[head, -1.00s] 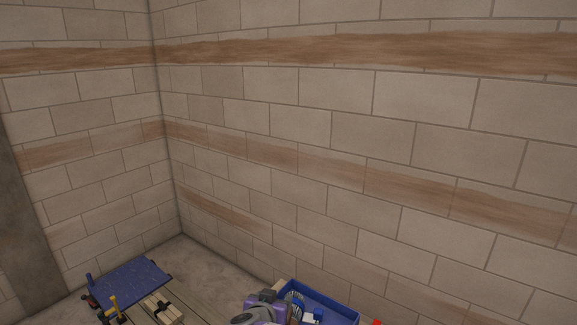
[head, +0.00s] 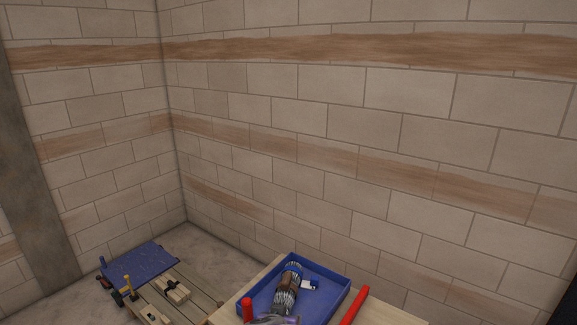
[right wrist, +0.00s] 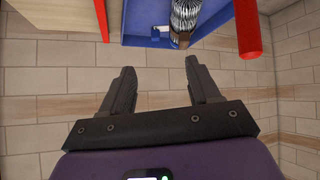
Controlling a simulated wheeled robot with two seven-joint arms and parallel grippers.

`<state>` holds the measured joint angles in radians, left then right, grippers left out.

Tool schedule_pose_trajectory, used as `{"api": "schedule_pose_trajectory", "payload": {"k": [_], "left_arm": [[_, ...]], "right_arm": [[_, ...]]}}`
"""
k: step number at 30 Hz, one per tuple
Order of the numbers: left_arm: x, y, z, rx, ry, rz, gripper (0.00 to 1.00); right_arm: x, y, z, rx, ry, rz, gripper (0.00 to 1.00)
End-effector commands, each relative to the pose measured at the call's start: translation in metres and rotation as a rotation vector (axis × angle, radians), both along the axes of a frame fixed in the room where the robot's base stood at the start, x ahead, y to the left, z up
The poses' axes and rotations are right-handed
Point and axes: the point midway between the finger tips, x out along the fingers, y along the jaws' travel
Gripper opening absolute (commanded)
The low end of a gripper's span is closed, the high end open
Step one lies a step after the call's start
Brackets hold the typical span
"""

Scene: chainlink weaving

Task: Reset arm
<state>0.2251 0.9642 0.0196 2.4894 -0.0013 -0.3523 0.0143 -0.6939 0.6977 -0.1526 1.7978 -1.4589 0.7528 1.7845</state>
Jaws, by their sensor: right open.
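My right gripper (right wrist: 160,82) shows in the right wrist view. Its two dark fingers are spread apart with nothing between them, and the brick wall shows behind the gap. A grey and purple part of my arm is at the bottom edge of the head view, in front of the blue tray (head: 334,303). My left gripper is in neither current view.
A mesh-like coil (head: 287,290) and a small blue-and-white item (head: 311,284) lie in the tray on a pale wooden table (head: 395,316). A red bar (head: 355,304) is right of it. A blue panel (head: 140,262) and wooden blocks (head: 172,291) are left.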

Motion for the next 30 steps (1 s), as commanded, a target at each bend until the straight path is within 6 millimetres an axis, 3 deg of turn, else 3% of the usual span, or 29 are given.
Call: {"api": "schedule_pose_trajectory", "payload": {"k": [5, 8, 12, 15, 21, 29, 30], "left_arm": [[-0.001, 0.000, 0.000, 0.000, 0.001, -0.002, 1.00], [-0.001, 0.000, 0.000, 0.000, 0.001, -0.002, 1.00], [-0.001, 0.000, 0.000, 0.000, 0.002, -0.001, 1.00], [-0.001, 0.000, 0.000, 0.000, 0.002, -0.001, 1.00], [-0.001, 0.000, 0.000, 0.000, 0.002, -0.001, 1.00], [-0.001, 0.000, 0.000, 0.000, 0.002, -0.001, 1.00], [-0.001, 0.000, -0.008, 0.000, 0.002, -0.001, 1.00]], "right_arm": [[-0.027, -0.020, -0.066, 0.004, 0.218, 0.044, 0.61], [-0.054, -0.034, -0.112, 0.032, 0.375, 0.081, 0.61], [-0.117, -0.054, -0.188, 0.163, 0.641, 0.150, 0.61], [-0.165, -0.061, -0.226, 0.305, 0.769, 0.188, 0.61], [-0.233, -0.074, -0.268, 0.540, 0.826, 0.173, 0.61], [-0.290, -0.107, -0.294, 0.605, 0.786, 0.053, 0.61], [-0.293, -0.109, -0.303, 0.598, 0.780, 0.050, 0.61]]}}
